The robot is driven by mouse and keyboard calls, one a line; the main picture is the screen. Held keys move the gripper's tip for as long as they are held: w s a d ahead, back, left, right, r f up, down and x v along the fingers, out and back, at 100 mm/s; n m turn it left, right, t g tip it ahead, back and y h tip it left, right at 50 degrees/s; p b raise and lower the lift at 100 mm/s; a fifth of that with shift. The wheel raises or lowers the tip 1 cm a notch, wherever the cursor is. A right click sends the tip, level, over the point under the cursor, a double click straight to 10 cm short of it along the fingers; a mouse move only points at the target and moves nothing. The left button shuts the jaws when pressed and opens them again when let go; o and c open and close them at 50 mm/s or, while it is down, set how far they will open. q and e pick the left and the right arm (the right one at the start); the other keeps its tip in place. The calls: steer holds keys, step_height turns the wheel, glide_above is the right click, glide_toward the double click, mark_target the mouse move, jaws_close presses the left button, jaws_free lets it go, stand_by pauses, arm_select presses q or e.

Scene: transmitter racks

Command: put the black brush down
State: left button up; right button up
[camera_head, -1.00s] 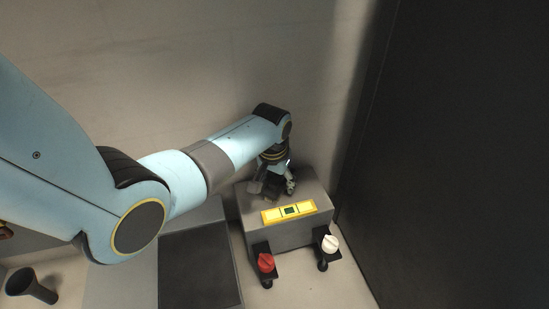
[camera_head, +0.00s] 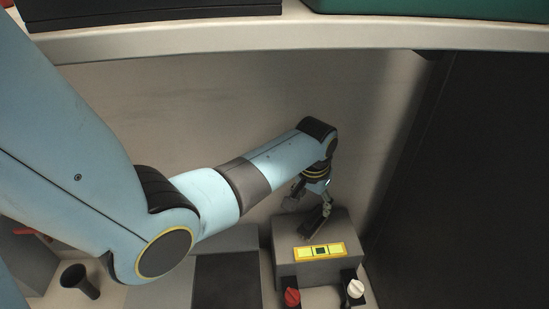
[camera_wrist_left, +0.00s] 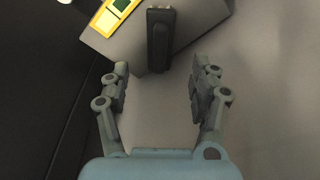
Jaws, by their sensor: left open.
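The black brush (camera_head: 313,223) lies on top of a grey box (camera_head: 284,238), behind the yellow-framed panel. In the left wrist view the brush (camera_wrist_left: 158,38) rests on the box top near its edge, beyond the fingertips. My left gripper (camera_head: 309,200) is above the back of the box in the head view. In the left wrist view my left gripper (camera_wrist_left: 158,78) is open and empty, its two fingers wide apart and clear of the brush. My right gripper does not show.
A dark cabinet (camera_head: 460,180) stands at right. A pale shelf edge (camera_head: 250,39) crosses the top. A black cup (camera_head: 79,281) stands at lower left.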

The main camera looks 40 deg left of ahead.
arm_select(q)
steer(key=s, duration=1.8)
steer(key=s+r+m, duration=0.1)
steer(key=s+r, duration=0.7)
steer(key=s, duration=0.4)
steer(key=shift+s+d+r+m, duration=0.2)
steer(key=shift+s+m, duration=0.05)
steer(key=shift+m, duration=0.05)
